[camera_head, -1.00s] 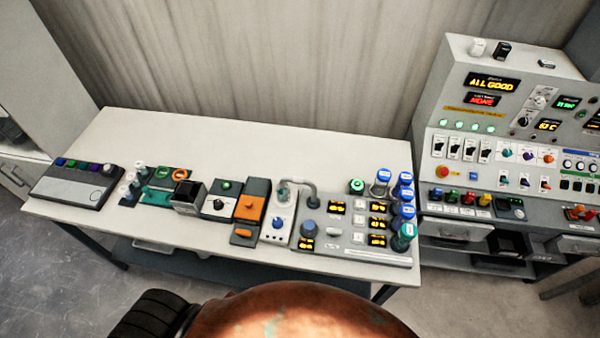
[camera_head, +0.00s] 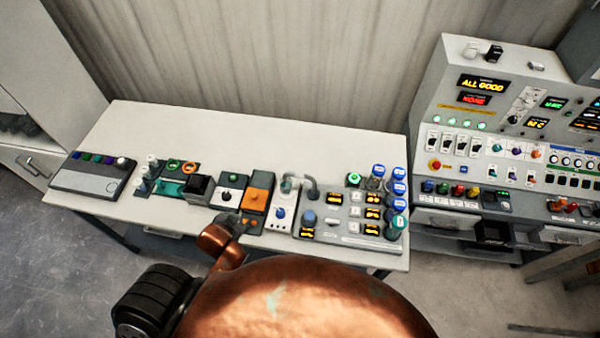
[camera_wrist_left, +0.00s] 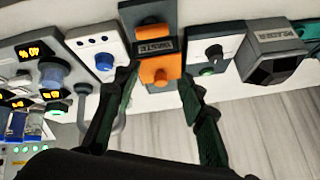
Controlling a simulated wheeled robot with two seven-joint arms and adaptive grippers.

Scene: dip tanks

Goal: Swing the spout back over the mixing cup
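The spout (camera_head: 300,181) is a grey bent pipe at the middle-right of the table, beside a white panel with a blue knob (camera_head: 281,213). In the left wrist view the spout (camera_wrist_left: 119,123) shows only in part, behind a finger. I cannot tell for sure which item is the mixing cup. My left gripper (camera_head: 232,222) is at the table's front edge, left of the spout. In the left wrist view its two dark green fingers (camera_wrist_left: 157,82) are spread and empty, with the orange block marked WASTE (camera_wrist_left: 155,65) beyond the gap. My right gripper is not in view.
A dark box (camera_head: 196,188) and a white knob panel (camera_head: 228,193) stand left of the orange block. A grey panel (camera_head: 345,222) with yellow displays and blue-capped bottles (camera_head: 398,189) stands right of the spout. The back of the table (camera_head: 240,135) is clear.

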